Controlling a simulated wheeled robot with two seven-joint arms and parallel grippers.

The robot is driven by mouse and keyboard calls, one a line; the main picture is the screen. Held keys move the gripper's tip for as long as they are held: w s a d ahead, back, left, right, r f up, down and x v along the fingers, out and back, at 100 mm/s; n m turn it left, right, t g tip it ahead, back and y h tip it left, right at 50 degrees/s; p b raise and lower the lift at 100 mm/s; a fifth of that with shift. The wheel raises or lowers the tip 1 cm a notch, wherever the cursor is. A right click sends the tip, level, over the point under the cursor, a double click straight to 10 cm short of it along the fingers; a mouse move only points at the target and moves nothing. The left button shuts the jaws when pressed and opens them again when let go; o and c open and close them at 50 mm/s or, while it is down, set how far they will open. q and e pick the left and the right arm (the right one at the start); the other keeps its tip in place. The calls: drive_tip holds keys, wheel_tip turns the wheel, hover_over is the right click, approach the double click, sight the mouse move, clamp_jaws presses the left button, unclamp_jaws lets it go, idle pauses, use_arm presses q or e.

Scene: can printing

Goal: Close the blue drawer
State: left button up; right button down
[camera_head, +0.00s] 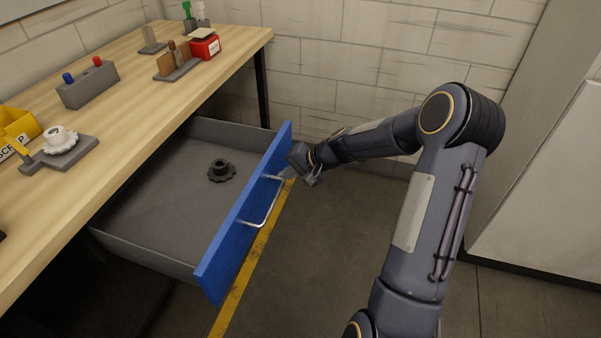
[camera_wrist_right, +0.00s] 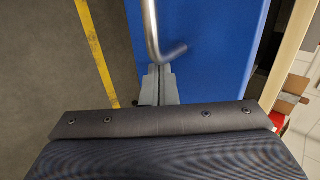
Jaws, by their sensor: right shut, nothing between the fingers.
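The blue drawer (camera_head: 233,228) is pulled out from under the workbench, its blue front facing right and its grey tray open to view. A silver bar handle (camera_head: 268,204) is fixed on the front; it also shows in the right wrist view (camera_wrist_right: 150,28). A dark toothed wheel (camera_head: 221,171) lies inside the drawer. My right gripper (camera_head: 288,174) is shut and empty at the far part of the drawer front, close to the handle's far end. In the right wrist view its fingers (camera_wrist_right: 160,72) point at the blue face beside the handle; contact is unclear. My left gripper is not in view.
The wooden workbench (camera_head: 150,105) stands above the drawer, with a yellow bin (camera_head: 18,122), a grey button box (camera_head: 88,86) and a red box (camera_head: 205,45) on it. A yellow line (camera_head: 240,283) marks the floor. A light cabinet (camera_head: 545,190) stands at the right.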

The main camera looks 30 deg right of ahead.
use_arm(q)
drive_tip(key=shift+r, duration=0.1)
use_arm(e)
drive_tip(key=shift+w+a, duration=0.25)
drive_tip(key=shift+w, duration=0.05)
drive_tip(key=shift+w+a, duration=0.1)
